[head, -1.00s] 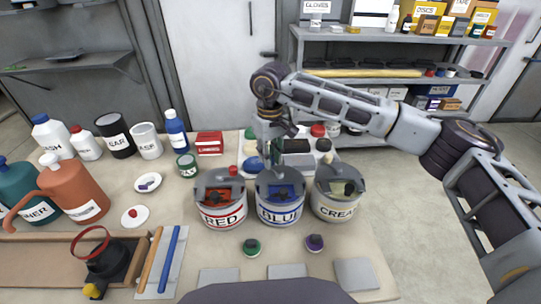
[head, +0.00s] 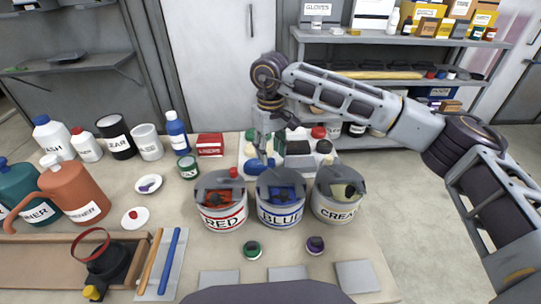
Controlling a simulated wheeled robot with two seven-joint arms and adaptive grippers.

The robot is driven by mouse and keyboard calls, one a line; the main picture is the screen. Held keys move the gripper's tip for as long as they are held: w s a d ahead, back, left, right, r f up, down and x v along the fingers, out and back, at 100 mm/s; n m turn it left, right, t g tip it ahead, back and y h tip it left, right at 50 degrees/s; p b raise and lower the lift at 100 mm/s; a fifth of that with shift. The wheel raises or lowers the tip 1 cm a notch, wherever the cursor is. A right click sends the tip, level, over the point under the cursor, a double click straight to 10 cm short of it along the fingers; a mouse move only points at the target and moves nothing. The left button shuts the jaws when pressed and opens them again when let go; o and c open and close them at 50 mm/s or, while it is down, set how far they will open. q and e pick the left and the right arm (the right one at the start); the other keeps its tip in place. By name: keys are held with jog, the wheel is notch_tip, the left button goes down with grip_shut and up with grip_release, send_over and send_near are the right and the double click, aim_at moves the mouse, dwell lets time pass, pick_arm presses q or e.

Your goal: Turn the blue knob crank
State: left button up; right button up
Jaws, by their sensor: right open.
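The blue can (head: 281,214), labelled BLUE, stands in the middle of a row of three cans, with a grey lid open to blue paint. A rounded blue piece (head: 258,166) shows just behind this lid, under my right gripper; I cannot tell whether it is the crank's knob. My right gripper (head: 266,157) points down behind the blue can, its fingers apart and close to the blue piece. Whether they touch it is unclear. The rest of the crank is not clearly visible. My left gripper is out of view.
The red can (head: 222,219), with a red knob (head: 233,172) on its lid, and the cream can (head: 337,212) flank the blue can closely. A white tray (head: 244,148) with several small items lies behind. Green and purple-topped pots stand in front.

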aim_at(270, 159)
notch_tip(270, 159, up, 9)
jog(key=shift+r, duration=0.2)
dwell(0.3)
jog(key=shift+f, duration=0.1)
